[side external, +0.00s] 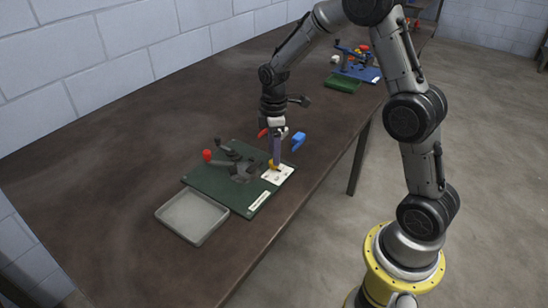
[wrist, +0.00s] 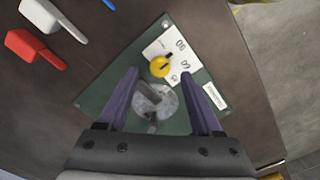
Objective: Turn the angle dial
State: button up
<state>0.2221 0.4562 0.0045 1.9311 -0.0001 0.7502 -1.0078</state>
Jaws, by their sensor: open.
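The angle dial is a yellow round knob (wrist: 160,67) with a black pointer, set on a white card (wrist: 182,50) with printed marks. In the wrist view the pointer aims up and to the right. The dial also shows in the side view (side external: 272,164), partly hidden by my gripper. My gripper (wrist: 160,73) is open, with its purple fingers spread on either side of the dial in the wrist view. In the side view my gripper (side external: 276,164) points down at the dial. I cannot tell whether a finger touches it.
A green base plate (side external: 208,184) carries the card and a dark forming tool with a red-knobbed lever (side external: 208,155). A grey tray (side external: 193,217) lies in front. Red (wrist: 36,49) and blue (wrist: 109,4) items lie beside the plate. A blue fixture (side external: 358,72) stands farther back.

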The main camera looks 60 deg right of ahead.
jog(key=shift+f, duration=1.55)
grip_shut()
